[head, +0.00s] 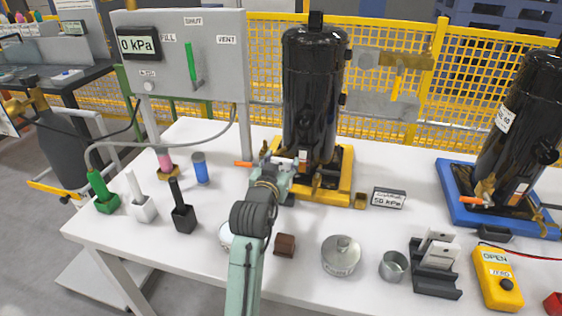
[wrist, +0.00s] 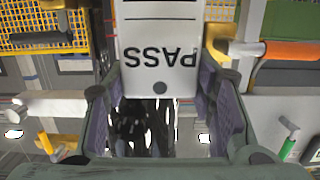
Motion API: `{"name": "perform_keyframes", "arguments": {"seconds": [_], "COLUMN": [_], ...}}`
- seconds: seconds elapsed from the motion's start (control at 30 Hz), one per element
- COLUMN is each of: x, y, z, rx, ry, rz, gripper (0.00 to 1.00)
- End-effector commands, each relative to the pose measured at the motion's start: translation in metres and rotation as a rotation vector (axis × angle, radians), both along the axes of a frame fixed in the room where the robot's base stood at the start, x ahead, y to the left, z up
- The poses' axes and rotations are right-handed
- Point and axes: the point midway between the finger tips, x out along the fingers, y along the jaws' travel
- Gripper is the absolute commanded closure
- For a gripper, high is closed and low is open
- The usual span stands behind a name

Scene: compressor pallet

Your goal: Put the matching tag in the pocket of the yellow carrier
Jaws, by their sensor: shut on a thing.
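The yellow carrier (head: 340,190) stands at the middle back of the table in the head view, with a tall black cylinder (head: 312,95) upright on it. My gripper (head: 282,166) is at the carrier's left front side, partly hidden by my arm. In the wrist view my gripper (wrist: 165,112) is shut on a white tag (wrist: 160,45), which reads PASS upside down and has a dark dot near its edge. I cannot make out the pocket clearly. Other pale tags (head: 440,250) stand in a dark rack at the front right.
A blue carrier (head: 452,185) with another black cylinder stands at the right. A small display (head: 388,198) reads 50 kPa. A metal tin (head: 341,256), a small cup (head: 393,265) and a brown block (head: 285,245) are near the front. A grey panel (head: 180,60) reads 0 kPa.

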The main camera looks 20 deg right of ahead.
Motion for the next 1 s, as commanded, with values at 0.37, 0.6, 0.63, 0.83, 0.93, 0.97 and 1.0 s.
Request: {"name": "perform_keyframes", "arguments": {"seconds": [0.37,0.6,0.63,0.83,0.93,0.97,1.0], "x": [0.0,0.0,0.0,0.0,0.0,0.0,0.0], "y": [0.0,0.0,0.0,0.0,0.0,0.0,0.0], "z": [-0.034,-0.05,-0.051,-0.054,-0.054,-0.054,-0.054], "rx": [0.0,-0.001,-0.001,-0.001,0.0,0.0,0.0], "ry": [0.0,0.001,0.001,-0.001,0.0,0.0,0.0], "rz": [0.001,0.0,0.0,0.0,0.0,0.0,0.0], "gripper": [0.69,0.69,0.69,0.69,0.69,0.69,0.69]}}
